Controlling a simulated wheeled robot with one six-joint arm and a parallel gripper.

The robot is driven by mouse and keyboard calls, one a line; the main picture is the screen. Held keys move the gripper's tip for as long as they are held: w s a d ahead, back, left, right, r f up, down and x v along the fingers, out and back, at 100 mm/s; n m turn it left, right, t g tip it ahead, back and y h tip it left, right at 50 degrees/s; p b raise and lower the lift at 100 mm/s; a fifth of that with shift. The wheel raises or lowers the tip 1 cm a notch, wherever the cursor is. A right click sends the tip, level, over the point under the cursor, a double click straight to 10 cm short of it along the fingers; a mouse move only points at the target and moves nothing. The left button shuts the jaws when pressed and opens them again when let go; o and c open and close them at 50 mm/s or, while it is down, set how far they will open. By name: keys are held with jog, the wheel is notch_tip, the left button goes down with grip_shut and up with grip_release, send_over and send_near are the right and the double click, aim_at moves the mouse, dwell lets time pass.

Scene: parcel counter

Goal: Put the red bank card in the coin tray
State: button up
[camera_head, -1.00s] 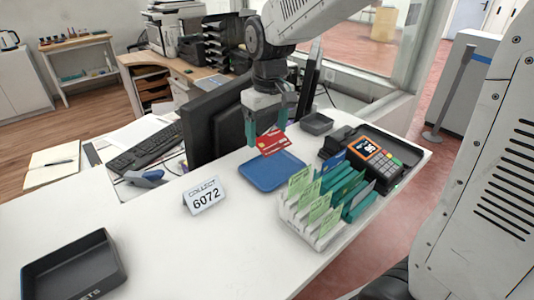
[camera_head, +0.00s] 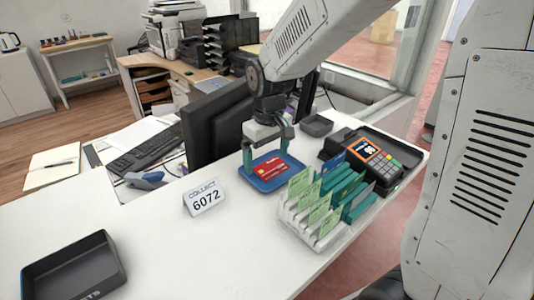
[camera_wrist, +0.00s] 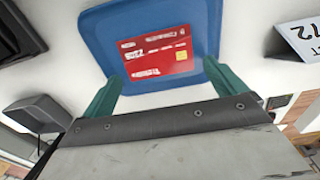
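The red bank card (camera_head: 271,170) lies flat in the blue coin tray (camera_head: 254,185) on the white counter. In the wrist view the card (camera_wrist: 156,54) rests on the blue tray surface (camera_wrist: 100,35), within its rim. My gripper (camera_head: 267,158) is just above the back part of the tray. Its two green fingers are spread wide apart with nothing between them, and the wrist view shows the open gripper (camera_wrist: 165,85) near the card's edge, apart from the card.
A rack of green and white cards (camera_head: 325,205) stands to the right of the tray, with a card terminal (camera_head: 375,160) behind it. A "COLLECT 6072" sign (camera_head: 205,197) stands to the left. A black tray (camera_head: 72,272) is at the front left. The counter's middle is clear.

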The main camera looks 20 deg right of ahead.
aim_at(268, 165)
notch_tip(268, 165, up, 12)
jog(key=s+d+m, duration=0.1)
jog(key=s+d, duration=0.1)
jog(key=s, duration=1)
jog(key=s+d+f+m, duration=0.1)
jog(key=s+d+m, duration=0.1)
jog(key=s, duration=1)
jog(key=shift+s+d+f+m+t, duration=0.25)
jog(key=shift+d+m+t, duration=0.05)
jog(key=shift+d+t, duration=0.1)
